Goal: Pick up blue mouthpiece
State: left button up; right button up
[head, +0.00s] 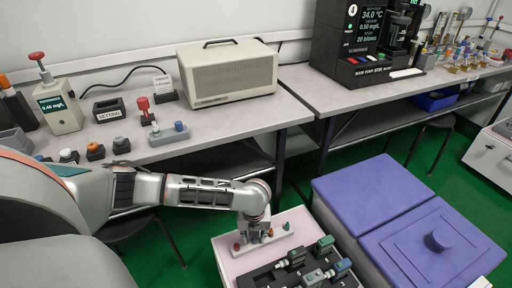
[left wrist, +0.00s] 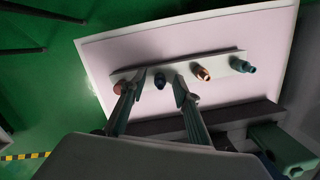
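The blue mouthpiece (left wrist: 160,84) stands on a white strip (left wrist: 222,66) in the left wrist view, between a red mouthpiece (left wrist: 118,87) and a copper one (left wrist: 201,73). A teal mouthpiece (left wrist: 242,65) stands at the strip's right end. My left gripper (left wrist: 159,78) is open, its two fingers on either side of the blue mouthpiece, with a gap visible on each side. In the head view my left gripper (head: 254,238) is over the strip (head: 280,234) and largely hides the blue mouthpiece. My right gripper is not in view.
The strip lies on a pale pink surface (head: 226,264). A black holder (head: 262,277) with several handheld testers is close in front. Purple-lidded boxes (head: 370,190) stand at right. A grey bench (head: 230,118) with instruments runs behind.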

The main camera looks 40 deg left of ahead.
pick_arm(q)
jog(key=c, duration=0.8)
jog(key=shift+r, duration=0.15)
